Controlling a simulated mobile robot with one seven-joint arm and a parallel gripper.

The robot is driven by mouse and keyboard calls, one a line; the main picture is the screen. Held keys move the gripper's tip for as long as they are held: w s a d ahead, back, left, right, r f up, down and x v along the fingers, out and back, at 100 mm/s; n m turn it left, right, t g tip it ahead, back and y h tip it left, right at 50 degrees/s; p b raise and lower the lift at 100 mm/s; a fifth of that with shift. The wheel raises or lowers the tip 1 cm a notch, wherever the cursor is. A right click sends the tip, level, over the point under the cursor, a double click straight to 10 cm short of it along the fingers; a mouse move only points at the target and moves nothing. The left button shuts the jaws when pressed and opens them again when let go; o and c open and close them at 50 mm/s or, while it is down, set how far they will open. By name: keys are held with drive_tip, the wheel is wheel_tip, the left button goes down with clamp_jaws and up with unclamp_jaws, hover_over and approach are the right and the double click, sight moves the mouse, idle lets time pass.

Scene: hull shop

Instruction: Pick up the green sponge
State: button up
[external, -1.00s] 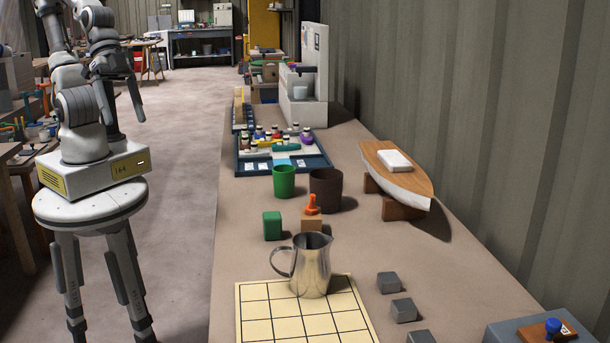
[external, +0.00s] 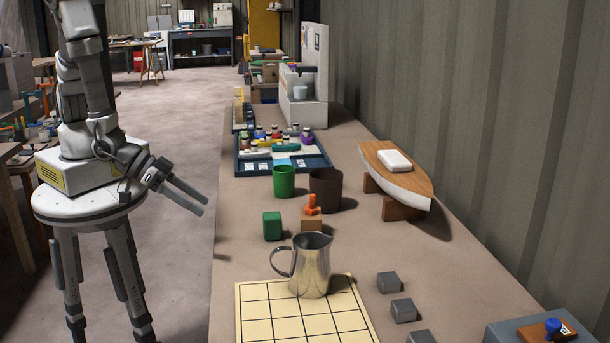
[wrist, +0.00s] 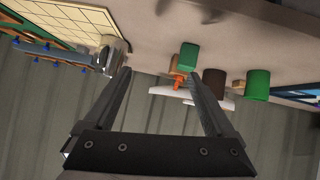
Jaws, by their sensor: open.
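In the wrist view the green sponge (wrist: 188,56) shows beyond the tip of the right finger, with clear space between. My gripper (external: 203,206) is open and empty, beside the bench's left edge and left of the sponge. Its two spread fingers (wrist: 159,74) show in the wrist view with nothing between them.
A model boat (external: 411,185) and grey blocks (external: 389,282) are farther right. The bench's left strip is bare.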

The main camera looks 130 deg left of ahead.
sight(273, 215)
drive_tip(key=a+y+b, duration=0.1)
drive_tip(key=b, duration=0.1)
drive_tip(key=a+f+y+b, duration=0.1)
drive_tip(key=a+b, duration=0.1)
drive_tip(key=s+a+f+y+b, duration=0.1)
drive_tip(key=a, duration=0.1)
drive_tip(key=shift+s+t+b, duration=0.1)
drive_tip(key=shift+t+b, duration=0.2)
drive_tip(key=shift+b, duration=0.1)
drive_tip(key=b, duration=0.4)
drive_tip(key=shift+w+a+f+b, duration=0.2)
drive_tip(key=shift+a+b, duration=0.15)
drive_tip(key=shift+a, duration=0.05)
drive_tip(key=b+x, duration=0.1)
drive_tip(key=x, duration=0.4)
drive_tip(key=b+x, duration=0.1)
drive_tip(key=x, duration=0.9)
drive_tip(key=shift+a+r+b, duration=0.25)
drive_tip(key=shift+r+b, duration=0.15)
drive_tip(key=shift+r, duration=0.05)
drive_tip(key=shift+s, duration=0.1)
drive_tip(key=c, duration=1.4)
drive_tip(key=shift+r, duration=0.15)
